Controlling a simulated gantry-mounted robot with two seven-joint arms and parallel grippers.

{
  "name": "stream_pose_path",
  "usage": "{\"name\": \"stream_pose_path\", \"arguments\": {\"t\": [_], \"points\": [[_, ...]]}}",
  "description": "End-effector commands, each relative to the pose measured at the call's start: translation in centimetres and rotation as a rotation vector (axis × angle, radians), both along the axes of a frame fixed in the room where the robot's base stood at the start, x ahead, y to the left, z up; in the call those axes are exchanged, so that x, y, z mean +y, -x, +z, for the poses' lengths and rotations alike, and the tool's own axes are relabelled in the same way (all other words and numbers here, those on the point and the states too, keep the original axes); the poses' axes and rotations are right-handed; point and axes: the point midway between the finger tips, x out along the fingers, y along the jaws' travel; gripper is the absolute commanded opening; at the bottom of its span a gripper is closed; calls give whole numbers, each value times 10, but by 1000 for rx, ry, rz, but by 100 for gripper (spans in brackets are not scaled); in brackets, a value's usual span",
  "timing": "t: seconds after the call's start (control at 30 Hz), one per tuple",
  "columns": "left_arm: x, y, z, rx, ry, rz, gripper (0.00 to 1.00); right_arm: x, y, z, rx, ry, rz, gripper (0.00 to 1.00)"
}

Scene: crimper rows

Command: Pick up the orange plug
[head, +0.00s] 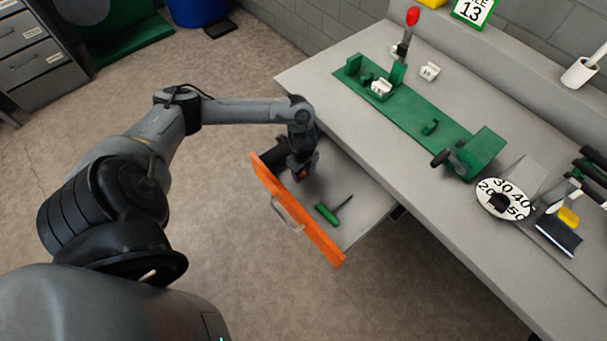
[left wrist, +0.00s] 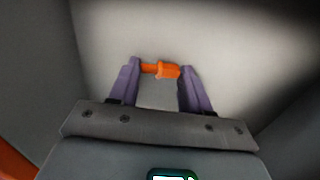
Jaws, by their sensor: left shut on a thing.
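The orange plug (left wrist: 160,70) shows in the left wrist view between the fingertips of my left gripper (left wrist: 160,73). The gripper is shut on it, with a purple-grey finger at each side. In the head view my left gripper (head: 301,174) points down inside the open drawer, near its back left corner, and a small bit of orange shows at its tips. Most of the plug is hidden there by the gripper. I cannot tell whether the plug touches the drawer floor. My right gripper is in neither view.
The open drawer (head: 368,205) has an orange front (head: 297,212) with a pale handle. A green-handled screwdriver (head: 327,213) lies in it. The workbench (head: 400,143) above carries a green fixture (head: 415,112), white blocks (head: 429,71) and a numbered dial (head: 503,199).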

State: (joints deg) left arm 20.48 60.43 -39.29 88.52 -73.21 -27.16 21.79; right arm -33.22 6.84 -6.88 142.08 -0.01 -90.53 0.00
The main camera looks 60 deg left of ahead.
Motion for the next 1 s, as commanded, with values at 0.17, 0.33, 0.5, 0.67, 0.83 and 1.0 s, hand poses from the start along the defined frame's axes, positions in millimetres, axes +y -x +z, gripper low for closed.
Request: {"name": "stream_pose_path", "arguments": {"t": [0.17, 0.33, 0.5, 0.67, 0.83, 1.0], "points": [[0, 0, 0, 0, 0, 0, 19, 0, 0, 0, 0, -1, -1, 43], [0, 0, 2, 0, 0, 0, 19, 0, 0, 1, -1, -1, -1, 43], [0, -1, 18, -2, 0, -1, 19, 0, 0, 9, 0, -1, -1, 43], [0, -1, 46, -3, 0, -2, 19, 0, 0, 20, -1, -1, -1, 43], [1, -1, 74, -2, 0, -1, 19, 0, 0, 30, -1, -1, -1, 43], [1, 0, 101, 0, 0, 0, 19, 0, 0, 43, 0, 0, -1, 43]]}}
